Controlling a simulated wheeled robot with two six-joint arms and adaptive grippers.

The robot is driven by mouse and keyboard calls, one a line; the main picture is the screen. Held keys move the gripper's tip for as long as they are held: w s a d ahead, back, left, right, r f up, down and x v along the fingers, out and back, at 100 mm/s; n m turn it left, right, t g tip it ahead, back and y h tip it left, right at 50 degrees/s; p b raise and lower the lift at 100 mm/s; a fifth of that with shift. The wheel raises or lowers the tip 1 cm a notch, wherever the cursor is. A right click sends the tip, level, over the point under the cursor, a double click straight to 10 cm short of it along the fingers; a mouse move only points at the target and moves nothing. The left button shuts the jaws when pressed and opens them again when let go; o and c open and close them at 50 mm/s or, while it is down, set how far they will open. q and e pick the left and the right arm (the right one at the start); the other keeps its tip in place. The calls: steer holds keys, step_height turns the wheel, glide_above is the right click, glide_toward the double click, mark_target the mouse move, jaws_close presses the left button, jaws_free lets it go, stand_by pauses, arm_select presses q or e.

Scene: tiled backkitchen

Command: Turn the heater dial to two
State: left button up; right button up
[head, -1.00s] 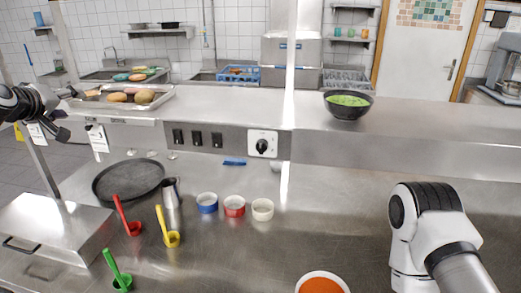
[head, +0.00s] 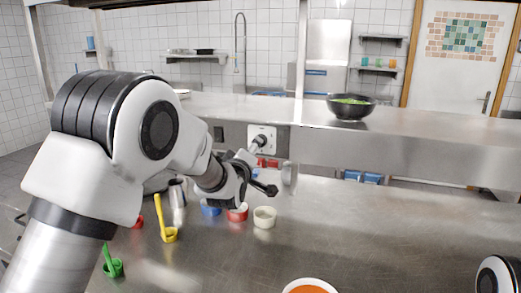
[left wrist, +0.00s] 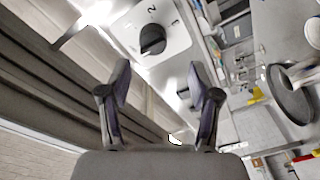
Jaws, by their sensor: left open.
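The heater dial is a round black knob (left wrist: 152,40) on a white square plate (head: 255,131), set in the vertical metal panel behind the counter. In the head view my left gripper partly covers the knob. In the left wrist view a printed 2 shows near the knob; I cannot tell for sure where the knob points. My left gripper (head: 266,168) is just in front of the plate. In the left wrist view its two fingers (left wrist: 158,75) are spread and empty, with the knob beyond them, apart from the tips. My right gripper is out of view.
White, red (head: 237,214) and blue (head: 210,209) ramekins stand below the left gripper, the white one (head: 264,217) rightmost. Yellow (head: 168,234) and green (head: 112,266) scoops stand front left. A black bowl (head: 350,107) is on the upper shelf.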

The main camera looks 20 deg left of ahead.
arm_select(q)
steer(key=w, duration=0.2)
steer(key=w+p, duration=0.2)
steer(key=w, duration=0.1)
steer(key=shift+w+d+r, duration=0.1)
steer(key=shift+w+d, duration=0.15)
steer(key=shift+w, duration=0.05)
steer(key=shift+s+a, duration=0.1)
steer(key=shift+c, duration=0.6)
steer(key=shift+d+r, duration=0.1)
steer(key=shift+d, duration=0.1)
steer(key=c, duration=1)
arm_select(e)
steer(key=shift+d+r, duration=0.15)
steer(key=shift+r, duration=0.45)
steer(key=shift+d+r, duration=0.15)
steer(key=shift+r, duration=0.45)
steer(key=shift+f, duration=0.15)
